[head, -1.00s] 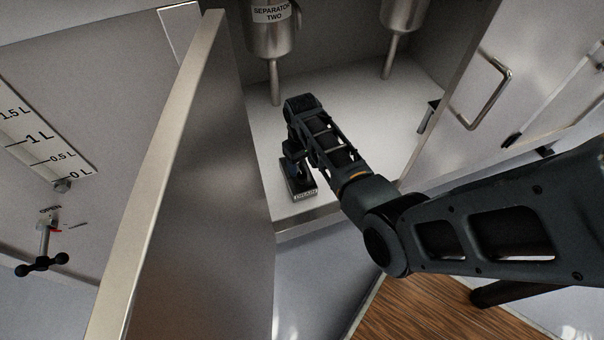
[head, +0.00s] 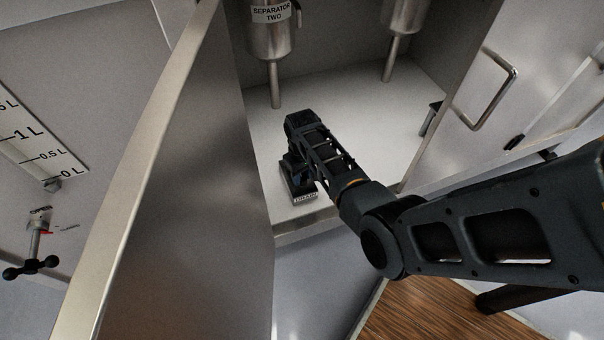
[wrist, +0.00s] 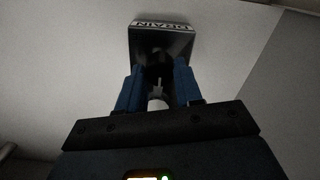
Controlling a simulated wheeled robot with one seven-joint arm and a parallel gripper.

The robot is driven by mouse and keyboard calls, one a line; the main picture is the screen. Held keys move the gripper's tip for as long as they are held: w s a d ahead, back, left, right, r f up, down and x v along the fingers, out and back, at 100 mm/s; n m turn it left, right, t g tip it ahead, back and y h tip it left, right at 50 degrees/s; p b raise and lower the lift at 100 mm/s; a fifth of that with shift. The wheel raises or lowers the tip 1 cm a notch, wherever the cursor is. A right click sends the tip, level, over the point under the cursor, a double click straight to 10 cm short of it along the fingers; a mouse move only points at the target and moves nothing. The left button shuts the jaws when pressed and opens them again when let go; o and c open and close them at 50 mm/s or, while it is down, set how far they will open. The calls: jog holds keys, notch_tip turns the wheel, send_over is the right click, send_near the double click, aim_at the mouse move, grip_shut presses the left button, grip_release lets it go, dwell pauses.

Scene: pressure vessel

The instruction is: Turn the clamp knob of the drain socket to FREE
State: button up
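The drain socket is a dark block with a white DRAIN label (head: 305,198) on its front edge, standing on the white cabinet floor below Separator Two. In the wrist view the drain socket (wrist: 165,46) is at the top, its label upside down. My gripper (wrist: 158,70) points at it, its two blue fingers apart and reaching its near side. A dark shape lies between the fingers; I cannot tell whether it is the clamp knob or whether they touch it. The knob's setting and any FREE mark are not readable. In the head view my wrist hides most of the socket.
The open cabinet door (head: 150,170) stands left of the arm. The Separator Two vessel (head: 272,35) and its outlet pipe hang behind the gripper, with another vessel (head: 403,15) to the right. A handled panel (head: 492,90) is at right. The cabinet floor (head: 370,125) is clear right of the arm.

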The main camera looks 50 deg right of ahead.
jog(key=c, duration=0.5)
jog(key=shift+m, duration=0.3)
jog(key=shift+r+m+p, duration=0.15)
jog(key=shift+m+p, duration=0.8)
jog(key=shift+m, duration=0.25)
jog(key=m+p, duration=0.1)
jog(key=m, duration=0.3)
jog(key=shift+m+p, duration=0.3)
jog(key=shift+p, duration=0.05)
jog(key=m+p, duration=0.1)
jog(key=m, duration=0.4)
jog(key=m+p, duration=0.1)
jog(key=m, duration=0.4)
jog(key=shift+o, duration=0.2)
jog(key=shift+m, duration=0.3)
